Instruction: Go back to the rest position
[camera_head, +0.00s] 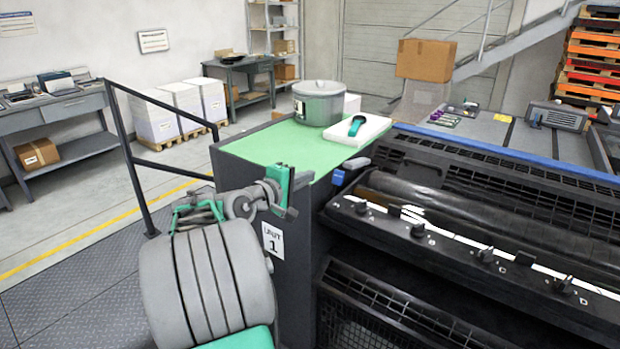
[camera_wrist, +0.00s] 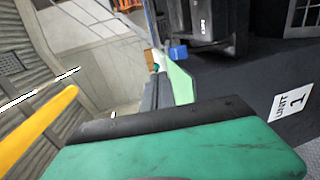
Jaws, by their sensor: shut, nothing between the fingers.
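My gripper (camera_head: 287,198) is shut and empty. In the head view it is at the end of my folded grey and green arm, in front of the dark cabinet (camera_head: 290,275) with the "UNIT 1" label (camera_head: 273,241). It appears near the cabinet's front left corner, below or level with the green top; the exact gap cannot be told. In the wrist view a large green part with a black edge fills the bottom. The same label (camera_wrist: 292,102) shows at the right of that view.
The green cabinet top (camera_head: 260,150) carries a grey lidded pot (camera_head: 318,104) and a white tray (camera_head: 362,131) with a dark green tool. The press (camera_head: 480,230) stands right. A black railing (camera_head: 136,170) stands left. Open floor (camera_head: 60,225) lies beyond it.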

